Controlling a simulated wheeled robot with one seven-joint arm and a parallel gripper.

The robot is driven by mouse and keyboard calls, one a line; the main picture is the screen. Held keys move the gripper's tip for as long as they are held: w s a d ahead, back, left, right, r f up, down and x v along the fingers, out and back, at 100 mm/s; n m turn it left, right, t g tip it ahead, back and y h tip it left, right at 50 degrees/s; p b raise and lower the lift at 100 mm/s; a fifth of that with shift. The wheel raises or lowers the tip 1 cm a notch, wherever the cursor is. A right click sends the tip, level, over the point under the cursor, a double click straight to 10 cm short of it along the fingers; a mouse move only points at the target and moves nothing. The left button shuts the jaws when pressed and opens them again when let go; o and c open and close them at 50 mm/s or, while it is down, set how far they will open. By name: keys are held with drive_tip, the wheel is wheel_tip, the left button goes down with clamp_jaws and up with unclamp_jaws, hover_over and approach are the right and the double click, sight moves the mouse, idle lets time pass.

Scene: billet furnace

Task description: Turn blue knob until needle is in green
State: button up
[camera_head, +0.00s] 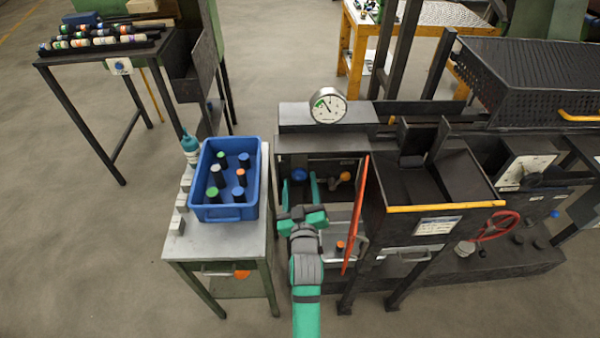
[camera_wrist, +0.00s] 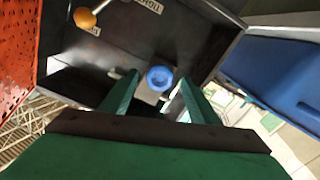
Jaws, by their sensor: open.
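The blue knob (camera_head: 299,174) sits inside the dark furnace housing, below the gauge. It also shows in the wrist view (camera_wrist: 159,78), between and beyond my fingertips. My gripper (camera_head: 302,190) is open, with its two green fingers pointing at the knob from the front; I see no contact. The round white gauge (camera_head: 328,105) stands on top of the housing. It has a green zone at its upper left. Its dark needle points up and slightly left, and looks to be near the edge of the green; the picture is too small to be sure.
An orange knob (camera_head: 345,177) is right of the blue one. A red perforated door (camera_head: 356,215) stands open to the right of my arm. A blue crate (camera_head: 225,212) of dark cylinders sits on the grey table (camera_head: 180,248) at left. A red handwheel (camera_head: 495,226) is far right.

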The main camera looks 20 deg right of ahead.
sight(300, 177)
drive_tip(key=shift+x, duration=2.4)
drive_tip(key=shift+c, duration=0.5)
drive_tip(key=c, duration=0.9)
